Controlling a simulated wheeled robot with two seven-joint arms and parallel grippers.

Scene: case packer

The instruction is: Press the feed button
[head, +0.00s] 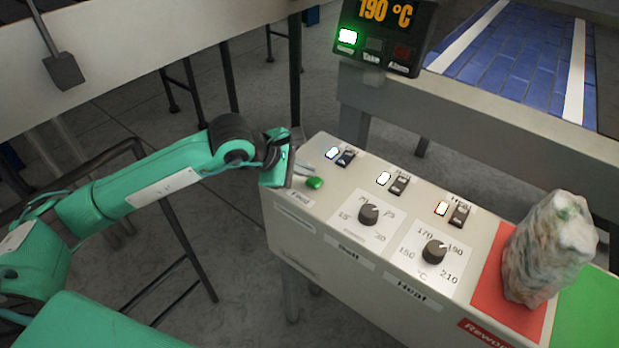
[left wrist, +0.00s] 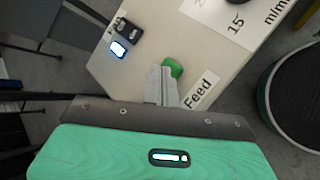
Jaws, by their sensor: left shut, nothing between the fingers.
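The green feed button (head: 315,183) sits near the left end of the beige control box (head: 330,260), beside the label "Feed". My left gripper (head: 304,174) is shut and empty, and its fingertips are right at the button from the left. In the left wrist view the closed fingers (left wrist: 162,84) lie beside the green button (left wrist: 172,67) and hide part of it. I cannot tell whether they touch it or whether it is pushed in. My right gripper is not in view.
The box also carries several rocker switches with lit lamps, a belt dial (head: 369,214) and a heat dial (head: 434,251). A wrapped bag (head: 548,248) stands on the red area at right. A display (head: 384,36) reads 190 °C. A blue conveyor (head: 510,50) lies behind.

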